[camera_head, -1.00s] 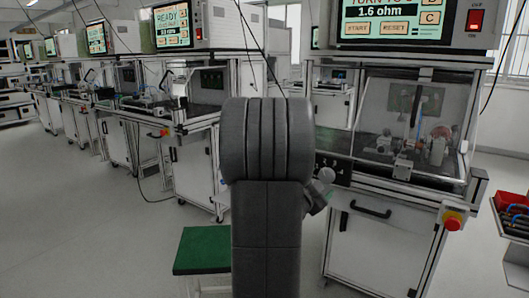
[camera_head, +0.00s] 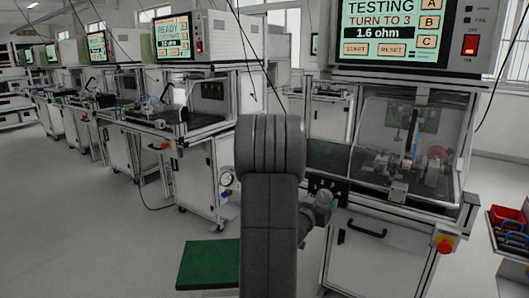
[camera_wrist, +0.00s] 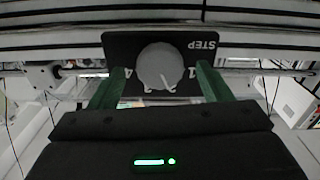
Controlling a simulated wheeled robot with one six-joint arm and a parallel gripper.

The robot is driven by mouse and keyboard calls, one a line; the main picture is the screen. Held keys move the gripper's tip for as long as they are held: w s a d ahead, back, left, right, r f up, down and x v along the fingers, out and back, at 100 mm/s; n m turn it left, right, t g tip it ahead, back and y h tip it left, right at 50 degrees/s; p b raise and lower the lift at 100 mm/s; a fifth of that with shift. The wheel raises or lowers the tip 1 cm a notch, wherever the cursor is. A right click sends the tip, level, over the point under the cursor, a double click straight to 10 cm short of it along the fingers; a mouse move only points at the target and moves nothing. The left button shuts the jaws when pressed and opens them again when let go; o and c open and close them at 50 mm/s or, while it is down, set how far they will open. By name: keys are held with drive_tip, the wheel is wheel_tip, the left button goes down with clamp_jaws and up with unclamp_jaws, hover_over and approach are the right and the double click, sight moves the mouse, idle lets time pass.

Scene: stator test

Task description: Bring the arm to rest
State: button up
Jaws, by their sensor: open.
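In the wrist view my gripper (camera_wrist: 161,82) is open, with its two green fingers spread apart. A round grey knob (camera_wrist: 157,62) on a black panel (camera_wrist: 118,45) marked STEP shows between and beyond the fingertips. Gaps show between the knob and both fingers. The panel's lettering is upside down, with a 1 and a 4 partly visible beside the fingers. In the head view my grey arm (camera_head: 270,230) rises in the middle, in front of the near test station, and hides most of my gripper.
The near station's screen (camera_head: 391,27) reads TESTING, TURN TO 3, 1.6 ohm. A clear-fronted test chamber (camera_head: 372,130) stands below it, with a red emergency button (camera_head: 445,246) at right. A green-topped stool (camera_head: 208,264) is left of my arm. Floor at left is clear.

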drive_tip(key=v, duration=1.3)
drive_tip(key=shift+a, duration=0.1)
drive_tip(key=shift+r, duration=0.1)
